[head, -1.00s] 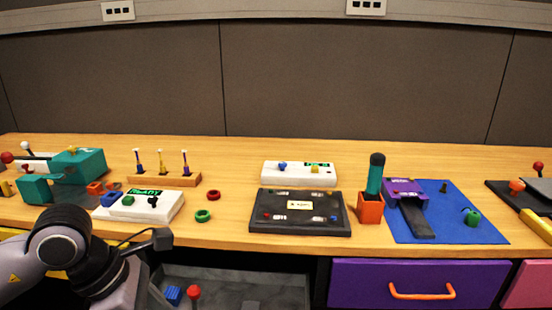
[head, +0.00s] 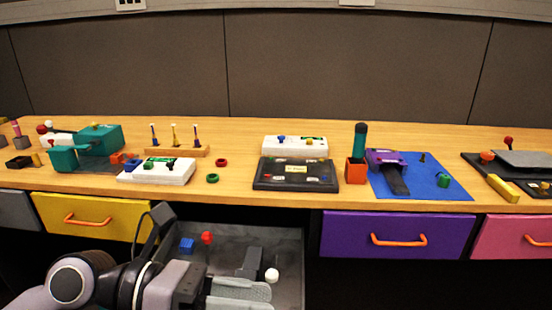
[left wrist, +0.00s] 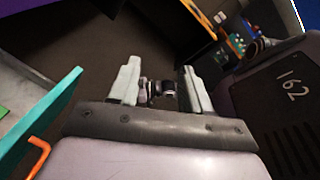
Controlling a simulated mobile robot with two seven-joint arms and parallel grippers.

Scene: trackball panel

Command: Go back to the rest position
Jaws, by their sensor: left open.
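My left arm comes in at the bottom left of the head view. My left gripper (head: 262,285) is at the bottom, in front of the open grey drawer (head: 294,240) and overlapping it in the picture. In the left wrist view my left gripper (left wrist: 160,88) has its two pale fingers apart, with no object held between them. Dark floor shows beyond the fingers. My right gripper is in neither view.
The open drawer holds a blue block (head: 187,244), a red-topped stick (head: 207,239) and a white ball (head: 272,275). Yellow (head: 95,217) and purple (head: 400,235) drawers are shut. The wooden table (head: 235,190) carries several panels, including a black one (head: 296,183).

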